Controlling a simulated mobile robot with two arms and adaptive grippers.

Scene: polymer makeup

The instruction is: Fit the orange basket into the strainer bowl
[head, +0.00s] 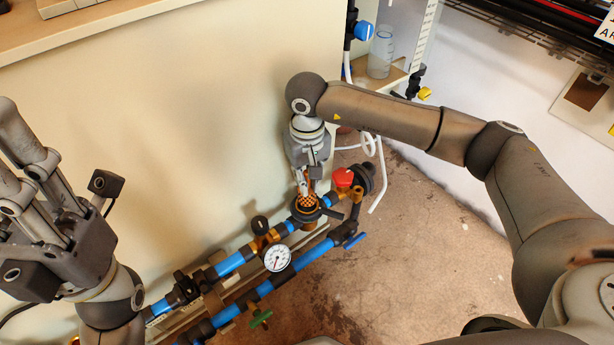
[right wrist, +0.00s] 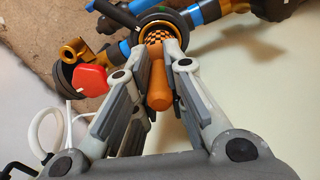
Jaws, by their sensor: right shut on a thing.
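The orange basket has a chequered mesh body (right wrist: 157,38) and an orange handle (right wrist: 158,85). In the head view the mesh (head: 307,199) shows just below my right gripper (head: 303,184). My right gripper (right wrist: 158,60) is shut on the basket, with its fingers on either side of the handle. The strainer bowl (head: 304,212) is a dark round housing with a gold inner ring (right wrist: 152,27). The mesh shows within the ring's outline; its depth in the bowl is hidden. My left gripper (head: 22,160) is at the far left, away from the bowl, its fingertips partly cut off.
Blue pipes (head: 230,264) run diagonally on both sides of the bowl, with a pressure gauge (head: 277,258). A red knob (head: 343,177) stands close to the right. White tubing (head: 378,180) hangs behind. The pale wall (head: 180,130) lies close to the left.

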